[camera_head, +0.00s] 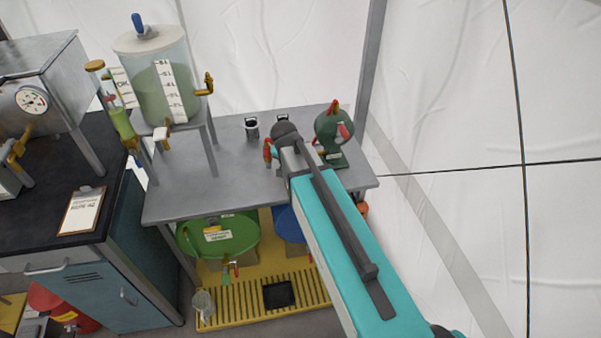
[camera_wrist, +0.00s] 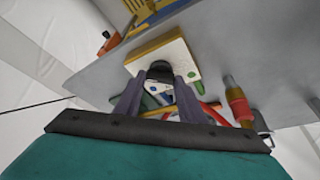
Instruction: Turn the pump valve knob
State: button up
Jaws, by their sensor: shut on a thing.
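In the wrist view my gripper (camera_wrist: 159,80) has its two grey fingers on either side of a black knob-like part (camera_wrist: 159,70) and is shut on it. The part sits at a cream-faced block (camera_wrist: 181,52) with a yellowish edge. Whether it is the pump valve knob is not fully clear. In the head view my arm's dark end is over the right part of the grey table, and my fingers and the held part are hidden there. A green rounded device (camera_head: 333,125) with red parts stands just right of my arm's end.
The grey table (camera_head: 190,190) carries a clear tank (camera_head: 161,85) of green liquid at left and a dark cup (camera_head: 251,128). Red and coloured fittings (camera_wrist: 238,105) lie close right of my fingers in the wrist view. A tent pole (camera_head: 371,60) rises behind.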

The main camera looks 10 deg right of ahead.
dwell(0.5)
jog(key=o, duration=1)
jog(key=shift+o, duration=0.2)
jog(key=shift+r, duration=0.15)
jog(key=b+v, duration=0.2)
jog(key=v, duration=1.1)
jog(key=shift+a+r+b, duration=0.15)
jog(key=shift+r+b, duration=0.05)
jog(key=shift+b, duration=0.1)
